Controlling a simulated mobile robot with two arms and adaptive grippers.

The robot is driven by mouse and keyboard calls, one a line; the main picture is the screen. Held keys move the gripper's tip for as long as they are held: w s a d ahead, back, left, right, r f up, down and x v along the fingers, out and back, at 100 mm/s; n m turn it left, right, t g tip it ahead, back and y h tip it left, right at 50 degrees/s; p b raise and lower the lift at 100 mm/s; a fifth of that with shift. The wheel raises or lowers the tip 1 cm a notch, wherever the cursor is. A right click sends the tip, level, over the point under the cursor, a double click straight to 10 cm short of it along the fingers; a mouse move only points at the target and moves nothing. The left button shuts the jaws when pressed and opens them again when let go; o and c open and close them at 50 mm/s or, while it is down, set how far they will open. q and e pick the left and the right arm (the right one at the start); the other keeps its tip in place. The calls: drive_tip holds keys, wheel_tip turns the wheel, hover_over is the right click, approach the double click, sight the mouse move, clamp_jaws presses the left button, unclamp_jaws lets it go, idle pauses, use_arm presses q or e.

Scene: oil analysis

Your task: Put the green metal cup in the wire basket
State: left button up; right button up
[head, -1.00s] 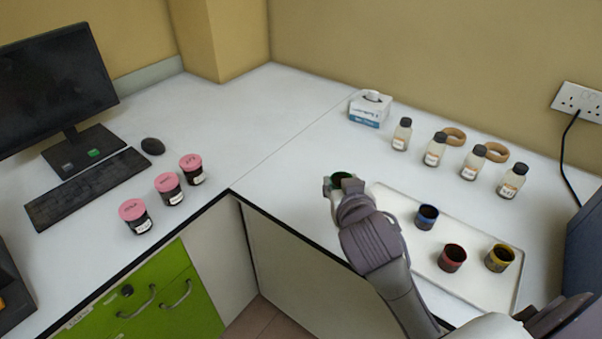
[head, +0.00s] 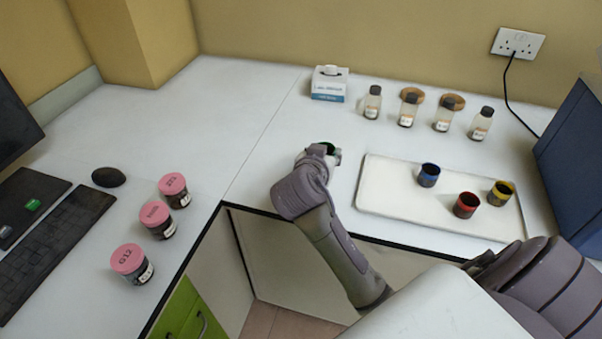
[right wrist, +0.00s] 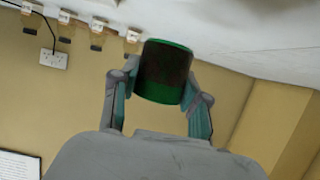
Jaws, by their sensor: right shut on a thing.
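The green metal cup (head: 326,147) is in my right gripper (head: 321,152), over the white counter to the left of the tray. The wire basket is not in view. My left gripper is not in view.
A white tray (head: 385,204) holds blue (head: 428,175), red (head: 466,205) and yellow (head: 500,193) cups. Several bottles (head: 407,109) and a tissue box (head: 329,84) stand behind. Three pink-lidded jars (head: 156,219) stand at left. The counter between jars and gripper is clear.

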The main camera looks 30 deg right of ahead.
drive_tip(key=w+a+f, duration=0.2)
drive_tip(key=a, duration=0.1)
drive_tip(key=a+f, duration=0.1)
drive_tip(key=shift+w+a, duration=0.3)
drive_tip(key=shift+w, duration=0.1)
drive_tip(key=shift+f+p, duration=0.45)
drive_tip(key=shift+f, duration=1.6)
drive_tip(key=shift+f, duration=0.1)
drive_tip(key=o, duration=1.1)
drive_tip(key=shift+o, duration=0.2)
